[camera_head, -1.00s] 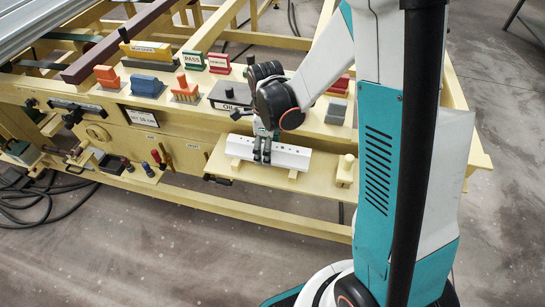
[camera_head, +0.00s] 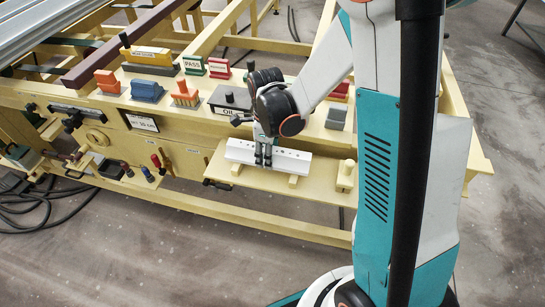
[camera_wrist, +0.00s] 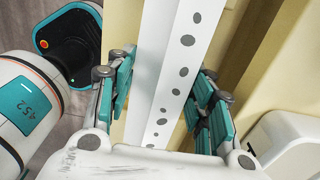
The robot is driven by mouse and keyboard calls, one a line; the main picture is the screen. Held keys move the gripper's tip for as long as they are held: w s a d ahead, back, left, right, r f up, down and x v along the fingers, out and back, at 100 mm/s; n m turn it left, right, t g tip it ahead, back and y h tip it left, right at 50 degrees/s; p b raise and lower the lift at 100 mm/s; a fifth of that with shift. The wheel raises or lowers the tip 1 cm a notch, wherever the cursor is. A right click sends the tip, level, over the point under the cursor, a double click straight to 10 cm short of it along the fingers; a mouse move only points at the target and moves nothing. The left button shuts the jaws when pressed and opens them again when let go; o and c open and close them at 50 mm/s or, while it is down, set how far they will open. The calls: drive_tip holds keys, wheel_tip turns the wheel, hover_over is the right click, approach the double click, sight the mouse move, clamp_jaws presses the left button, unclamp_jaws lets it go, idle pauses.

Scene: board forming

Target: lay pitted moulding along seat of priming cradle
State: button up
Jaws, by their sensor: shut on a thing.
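The pitted moulding (camera_head: 290,161) is a long white bar with dark spots along its face. In the head view it lies across pale wooden blocks (camera_head: 293,181) on a shelf of the bench; these look like the cradle, but its seat is hidden under the bar. My gripper (camera_head: 263,160) points down and is shut on the bar near its middle. In the wrist view the moulding (camera_wrist: 170,60) runs lengthwise between the teal finger pads of my gripper (camera_wrist: 165,100). I cannot tell whether the bar bears fully on the blocks.
A cream peg (camera_head: 345,175) stands at the shelf's right end. Behind, on the bench top, are a grey OIL box (camera_head: 230,99), an orange brush (camera_head: 185,93), a blue block (camera_head: 147,90) and a green PASS sign (camera_head: 193,65). Screwdrivers (camera_head: 157,161) hang left of the shelf.

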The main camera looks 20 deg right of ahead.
drive_tip(key=shift+r+p, duration=2.6)
drive_tip(key=shift+r, duration=1.3)
drive_tip(key=o, duration=0.5)
drive_tip(key=c, duration=0.5)
